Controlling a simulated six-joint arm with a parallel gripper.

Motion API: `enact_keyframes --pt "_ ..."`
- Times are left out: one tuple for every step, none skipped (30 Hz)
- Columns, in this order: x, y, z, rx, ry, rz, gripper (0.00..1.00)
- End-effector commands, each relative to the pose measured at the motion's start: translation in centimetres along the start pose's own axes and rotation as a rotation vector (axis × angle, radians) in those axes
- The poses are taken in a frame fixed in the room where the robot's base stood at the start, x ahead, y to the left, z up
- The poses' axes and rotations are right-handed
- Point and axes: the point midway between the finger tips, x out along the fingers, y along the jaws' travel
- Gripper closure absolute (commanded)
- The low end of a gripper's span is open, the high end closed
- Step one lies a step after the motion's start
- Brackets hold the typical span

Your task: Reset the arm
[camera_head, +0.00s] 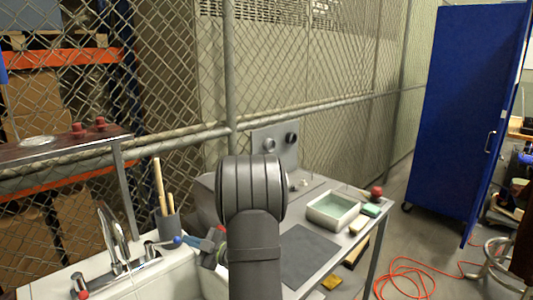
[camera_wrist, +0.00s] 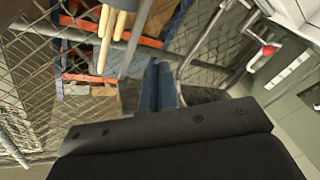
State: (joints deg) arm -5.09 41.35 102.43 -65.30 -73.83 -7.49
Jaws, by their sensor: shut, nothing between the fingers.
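My gripper shows in the wrist view (camera_wrist: 160,68) as two bluish fingers pressed together, with nothing between them. In the head view my arm rises at the middle front, and its dark grey links hide part of the bench behind. The gripper there is small and partly hidden, just left of the arm, near the grey cup (camera_head: 168,226) that holds wooden-handled tools. Those wooden handles (camera_wrist: 106,38) also show at the upper left of the wrist view.
A sink faucet (camera_head: 118,240) stands at the left. A washbasin tray (camera_head: 333,210) sits on the bench (camera_head: 345,238) at the right, beside sponge-like blocks (camera_head: 370,210) and a red knob (camera_head: 376,192). A chain-link fence (camera_head: 320,120) stands behind. A blue cabinet (camera_head: 465,110) and orange cable (camera_head: 405,280) are farther right.

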Motion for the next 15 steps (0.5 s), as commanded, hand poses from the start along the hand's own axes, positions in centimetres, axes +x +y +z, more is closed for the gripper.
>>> enact_keyframes --pt "0.1 0.3 0.1 0.025 0.009 -0.005 1.00" --pt "0.2 0.5 0.1 0.044 0.014 -0.009 1.00" --pt "0.4 0.7 0.1 0.067 0.022 -0.015 1.00" --pt "0.5 0.8 0.1 0.085 0.026 -0.019 1.00" --pt "0.5 1.0 0.1 0.103 0.031 -0.023 1.00" --pt "0.7 1.2 0.1 0.126 0.038 -0.030 1.00" --pt "0.7 1.3 0.1 0.143 0.042 -0.035 1.00" --pt "0.8 1.4 0.1 0.161 0.047 -0.040 1.00" --pt "0.9 1.6 0.2 0.183 0.052 -0.045 1.00" --pt "1.0 1.7 0.2 0.199 0.056 -0.050 1.00" --pt "1.0 1.8 0.2 0.213 0.059 -0.055 1.00" --pt "1.1 1.9 0.2 0.231 0.062 -0.061 1.00" --pt "1.1 2.0 0.2 0.244 0.065 -0.064 1.00" --pt "1.2 2.1 0.2 0.254 0.067 -0.067 1.00" --pt "1.2 2.3 0.2 0.267 0.069 -0.071 1.00"
